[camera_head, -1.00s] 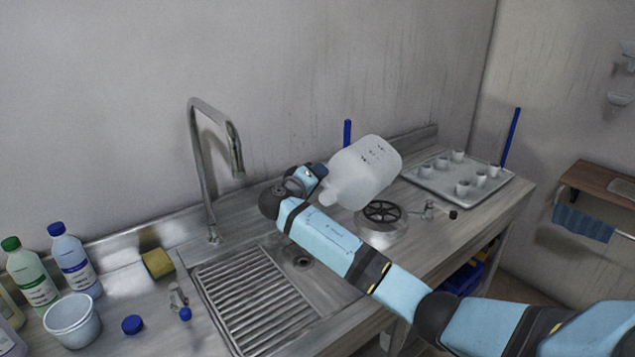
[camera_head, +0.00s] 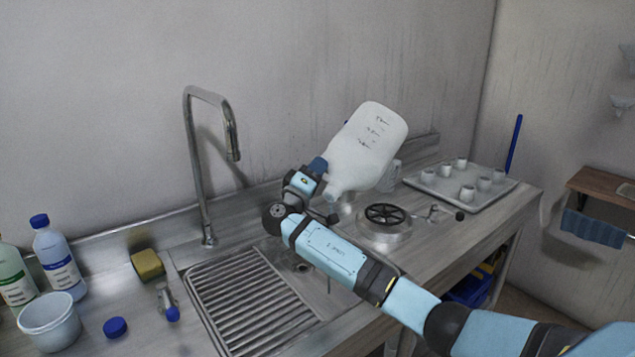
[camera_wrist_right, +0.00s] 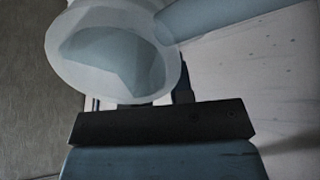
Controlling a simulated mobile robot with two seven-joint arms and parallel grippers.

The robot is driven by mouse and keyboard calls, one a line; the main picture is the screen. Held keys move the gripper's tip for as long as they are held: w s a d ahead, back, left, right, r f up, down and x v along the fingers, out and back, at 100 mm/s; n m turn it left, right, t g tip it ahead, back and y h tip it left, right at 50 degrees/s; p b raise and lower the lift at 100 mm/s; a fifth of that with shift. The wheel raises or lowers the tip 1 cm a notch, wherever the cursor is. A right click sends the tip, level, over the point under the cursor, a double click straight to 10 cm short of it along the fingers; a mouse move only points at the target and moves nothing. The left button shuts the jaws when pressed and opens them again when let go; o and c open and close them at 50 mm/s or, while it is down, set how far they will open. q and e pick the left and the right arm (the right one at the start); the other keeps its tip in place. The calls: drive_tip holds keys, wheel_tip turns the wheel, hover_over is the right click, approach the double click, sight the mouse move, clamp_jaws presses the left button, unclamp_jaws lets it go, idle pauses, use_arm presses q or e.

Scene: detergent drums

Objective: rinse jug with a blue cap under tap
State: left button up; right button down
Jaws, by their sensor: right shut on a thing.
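The jug (camera_head: 367,145) is white and translucent, with dark marks on its side. It is held above the counter right of the sink, tilted with its uncapped mouth pointing down and left. My right gripper (camera_head: 317,170) is shut on it at its left side; the exact contact is partly hidden. The jug's open mouth shows large in the right wrist view (camera_wrist_right: 112,55). A blue cap (camera_head: 115,327) lies on the counter at the left. The tap (camera_head: 232,145) arches over the sink (camera_head: 255,300), left of and apart from the jug. My left gripper is out of view.
A white tub (camera_head: 50,325), bottles (camera_head: 58,260) and a yellow sponge (camera_head: 147,265) stand left of the sink. A round metal fixture with a black wheel (camera_head: 384,215) lies below the jug. A tray (camera_head: 440,192) with several small cups is at right.

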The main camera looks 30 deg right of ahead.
drive_tip(key=f+h+b, duration=0.1)
drive_tip(key=b, duration=0.3)
drive_tip(key=shift+t, duration=0.3)
drive_tip(key=shift+r+t+h+b, duration=0.15)
drive_tip(key=shift+t+h+b, duration=0.25)
drive_tip(key=shift+h+b, duration=0.55)
drive_tip(key=shift+r+b, duration=0.1)
drive_tip(key=shift+b, duration=0.5)
drive_tip(key=shift+r+b, duration=0.3)
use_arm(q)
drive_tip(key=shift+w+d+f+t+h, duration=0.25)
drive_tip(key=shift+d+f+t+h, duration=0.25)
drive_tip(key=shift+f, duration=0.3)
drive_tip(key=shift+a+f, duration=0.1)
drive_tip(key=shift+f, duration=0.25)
use_arm(e)
drive_tip(key=shift+f, duration=0.1)
